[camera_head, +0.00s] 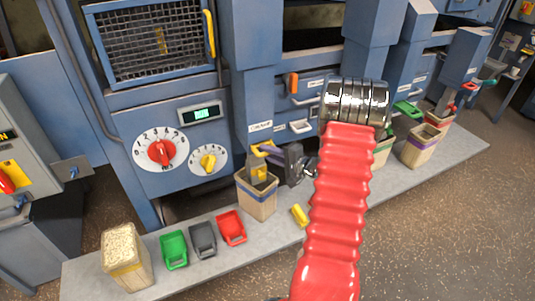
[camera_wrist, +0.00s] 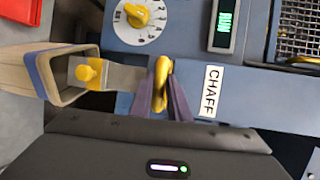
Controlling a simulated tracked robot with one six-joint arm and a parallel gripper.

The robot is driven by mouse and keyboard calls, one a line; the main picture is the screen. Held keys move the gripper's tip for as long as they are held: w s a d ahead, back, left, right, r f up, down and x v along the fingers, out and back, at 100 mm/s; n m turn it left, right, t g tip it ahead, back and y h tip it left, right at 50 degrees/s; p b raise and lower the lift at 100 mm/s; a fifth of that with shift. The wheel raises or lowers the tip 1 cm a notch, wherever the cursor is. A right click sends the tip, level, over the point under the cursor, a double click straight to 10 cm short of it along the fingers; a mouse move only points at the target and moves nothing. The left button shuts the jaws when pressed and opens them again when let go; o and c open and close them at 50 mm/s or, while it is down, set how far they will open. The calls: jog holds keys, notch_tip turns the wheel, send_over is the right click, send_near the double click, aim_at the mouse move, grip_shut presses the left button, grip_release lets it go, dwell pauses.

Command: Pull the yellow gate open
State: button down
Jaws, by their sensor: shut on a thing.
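The yellow gate handle (camera_wrist: 161,76) stands beside the CHAFF label on the blue machine. It also shows in the head view (camera_head: 262,145). My gripper (camera_wrist: 163,92) is shut on this handle, with its purple fingers on either side of it. In the head view my gripper (camera_head: 266,152) reaches in from the right, above a paper bag. The same bag (camera_head: 257,200) stands upright below the handle in the head view. The gate plate itself is not clearly visible.
A small yellow piece (camera_head: 299,215) lies right of the bag. Dials and a display are above.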

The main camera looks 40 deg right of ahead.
jog(key=s+a, duration=0.2)
jog(key=s, duration=0.4)
jog(key=shift+s+f, duration=0.2)
jog(key=shift+f, duration=0.2)
jog(key=c, duration=1.7)
grip_release()
jog(key=shift+r, duration=0.2)
jog(key=shift+d+r, duration=0.1)
jog(key=v, duration=1.3)
jog(key=shift+s, duration=0.4)
